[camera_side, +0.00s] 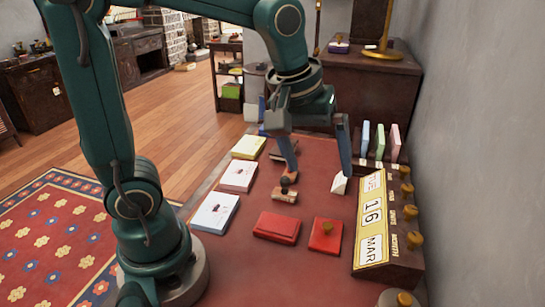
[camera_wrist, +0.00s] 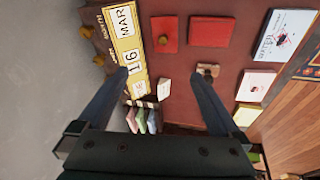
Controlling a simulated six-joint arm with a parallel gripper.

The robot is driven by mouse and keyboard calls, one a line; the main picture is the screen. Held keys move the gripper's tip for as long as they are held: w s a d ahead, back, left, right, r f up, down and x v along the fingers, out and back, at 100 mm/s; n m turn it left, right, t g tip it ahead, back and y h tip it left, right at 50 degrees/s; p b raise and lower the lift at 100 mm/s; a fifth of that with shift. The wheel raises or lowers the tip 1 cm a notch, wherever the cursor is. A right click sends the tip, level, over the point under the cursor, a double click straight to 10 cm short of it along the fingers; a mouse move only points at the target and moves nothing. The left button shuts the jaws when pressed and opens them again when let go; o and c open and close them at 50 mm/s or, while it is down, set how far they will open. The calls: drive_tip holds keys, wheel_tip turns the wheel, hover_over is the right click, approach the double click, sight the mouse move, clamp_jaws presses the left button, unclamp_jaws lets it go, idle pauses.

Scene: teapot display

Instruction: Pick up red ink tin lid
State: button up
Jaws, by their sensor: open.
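A flat red square lid with a small brass knob (camera_side: 326,236) lies on the red tabletop (camera_side: 270,275). It also shows at the top of the wrist view (camera_wrist: 164,35). A red box (camera_side: 277,228), likely the ink tin, lies to its left, apart from it; in the wrist view (camera_wrist: 208,31) it is on the lid's right. My gripper (camera_side: 318,176) is open and empty, its fingers spread wide and pointing down above the table, farther back than the lid. The fingers also show in the wrist view (camera_wrist: 160,74), clear of the lid.
A wooden stamp (camera_side: 285,196) and a small white piece (camera_side: 339,185) are near my fingertips. A calendar stand (camera_side: 398,258) with brass knobs borders the right. Boxes (camera_side: 215,212) line the left edge. Pastel upright pieces (camera_side: 380,142) stand behind. Tabletop in front of the lid is clear.

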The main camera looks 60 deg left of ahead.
drive_tip(key=w+f+n+g, duration=0.2)
drive_tip(key=w+f, duration=0.2)
drive_tip(key=f, duration=0.2)
drive_tip(key=g, duration=0.2)
hover_over(328, 224)
wheel_tip(328, 224, down, 5)
drive_tip(key=shift+f, duration=2.7)
drive_tip(key=c, duration=1.3)
